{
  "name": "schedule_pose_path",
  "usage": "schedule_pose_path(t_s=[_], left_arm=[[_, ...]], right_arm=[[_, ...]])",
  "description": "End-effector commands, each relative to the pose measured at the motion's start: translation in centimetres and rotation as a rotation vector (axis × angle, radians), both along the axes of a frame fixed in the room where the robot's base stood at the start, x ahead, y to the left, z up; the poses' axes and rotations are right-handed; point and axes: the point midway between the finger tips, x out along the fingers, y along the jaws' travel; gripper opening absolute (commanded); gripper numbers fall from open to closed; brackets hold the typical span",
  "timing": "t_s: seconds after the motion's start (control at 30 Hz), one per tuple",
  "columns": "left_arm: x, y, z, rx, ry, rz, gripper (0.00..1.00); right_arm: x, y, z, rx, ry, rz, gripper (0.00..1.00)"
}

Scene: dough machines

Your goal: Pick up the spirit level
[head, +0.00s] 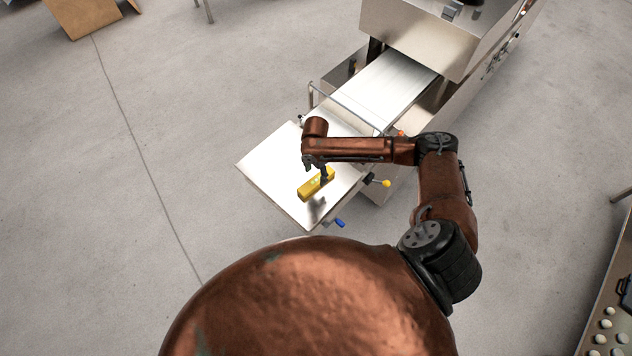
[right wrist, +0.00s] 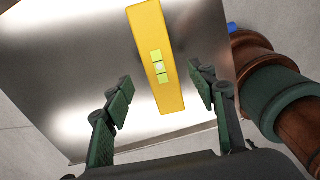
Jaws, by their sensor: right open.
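The yellow spirit level (head: 311,188) lies on the metal tray (head: 262,166) at the end of the dough machine in the head view. In the right wrist view the level (right wrist: 150,40) is a long yellow bar with a light green vial in its middle. My right gripper (head: 318,168) is above the level in the head view. In the right wrist view the right gripper (right wrist: 160,88) is open, with one finger on each side of the level's near part. I cannot tell how far above it the fingers are. My left gripper is not in view.
The machine's conveyor belt (head: 388,84) runs back from the tray to a steel housing (head: 420,32). A yellow-knobbed lever (head: 385,183) and a blue handle (head: 340,223) stick out near the tray. A cardboard box (head: 85,14) stands far left. Open floor lies left of the tray.

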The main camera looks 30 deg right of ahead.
Motion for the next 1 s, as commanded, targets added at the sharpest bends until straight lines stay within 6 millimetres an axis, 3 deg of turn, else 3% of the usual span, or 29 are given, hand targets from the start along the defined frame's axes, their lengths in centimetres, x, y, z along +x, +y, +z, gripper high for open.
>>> schedule_pose_path(t_s=[0.4,0.67,1.0], left_arm=[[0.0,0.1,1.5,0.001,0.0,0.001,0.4],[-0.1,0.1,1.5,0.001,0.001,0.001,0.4],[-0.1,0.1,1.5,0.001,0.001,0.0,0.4]], right_arm=[[0.0,-0.3,-5.0,0.0,-0.002,-0.001,0.52],[0.0,-0.2,-5.4,0.0,-0.002,0.0,0.52],[0.0,-0.3,-5.4,-0.001,-0.002,0.0,0.29]])
